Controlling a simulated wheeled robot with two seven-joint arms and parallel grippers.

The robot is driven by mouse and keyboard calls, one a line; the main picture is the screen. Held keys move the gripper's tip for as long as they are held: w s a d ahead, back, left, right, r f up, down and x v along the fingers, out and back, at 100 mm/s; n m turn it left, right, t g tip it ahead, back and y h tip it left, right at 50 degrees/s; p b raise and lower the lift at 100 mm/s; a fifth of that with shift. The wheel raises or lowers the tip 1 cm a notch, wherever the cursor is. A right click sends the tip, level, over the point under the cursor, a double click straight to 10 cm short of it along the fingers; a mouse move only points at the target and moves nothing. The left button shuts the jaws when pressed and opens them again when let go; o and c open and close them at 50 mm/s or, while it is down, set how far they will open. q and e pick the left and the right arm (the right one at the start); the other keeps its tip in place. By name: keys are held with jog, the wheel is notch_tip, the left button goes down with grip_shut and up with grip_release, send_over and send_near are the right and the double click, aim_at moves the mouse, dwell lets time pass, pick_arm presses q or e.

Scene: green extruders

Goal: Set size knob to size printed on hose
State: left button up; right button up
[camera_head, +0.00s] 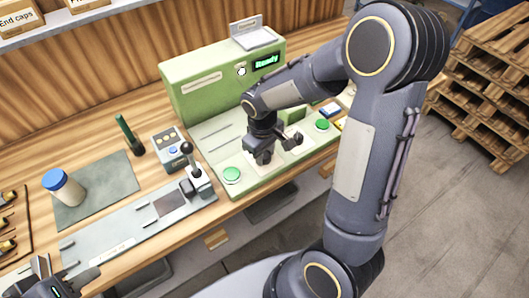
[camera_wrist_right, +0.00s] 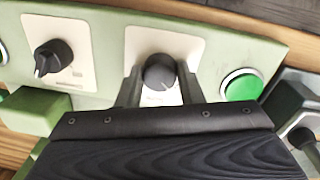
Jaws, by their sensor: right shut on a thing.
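A green machine (camera_head: 215,75) with a lit "Ready" display stands at the back of the wooden bench. My right gripper (camera_head: 265,157) is over its front panel, with its fingers around a round dark knob (camera_wrist_right: 158,72) on a white plate, shut on it. The print on that plate is too small to read. A second dark knob (camera_wrist_right: 53,58) with a pointer sits on another white plate, apart from the gripper. My left gripper (camera_head: 62,284) is at the lower left corner, its fingers apart and empty. I cannot make out a hose or a printed size.
A green button (camera_wrist_right: 241,85) is close beside the gripped knob; another green button (camera_head: 322,124) is farther right. A grey fixture with a black-knobbed lever (camera_head: 187,150), a small button box (camera_head: 168,142) and a blue-capped jar (camera_head: 64,187) stand left. Wooden pallets (camera_head: 490,80) are beyond the bench.

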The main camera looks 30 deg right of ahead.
aim_at(264, 156)
jog(key=shift+n, duration=0.4)
jog(key=o, duration=1)
jog(key=shift+c, duration=0.2)
jog(key=r, duration=0.7)
jog(key=shift+a+r, duration=0.2)
jog(key=shift+r, duration=0.2)
jog(key=shift+s, duration=0.1)
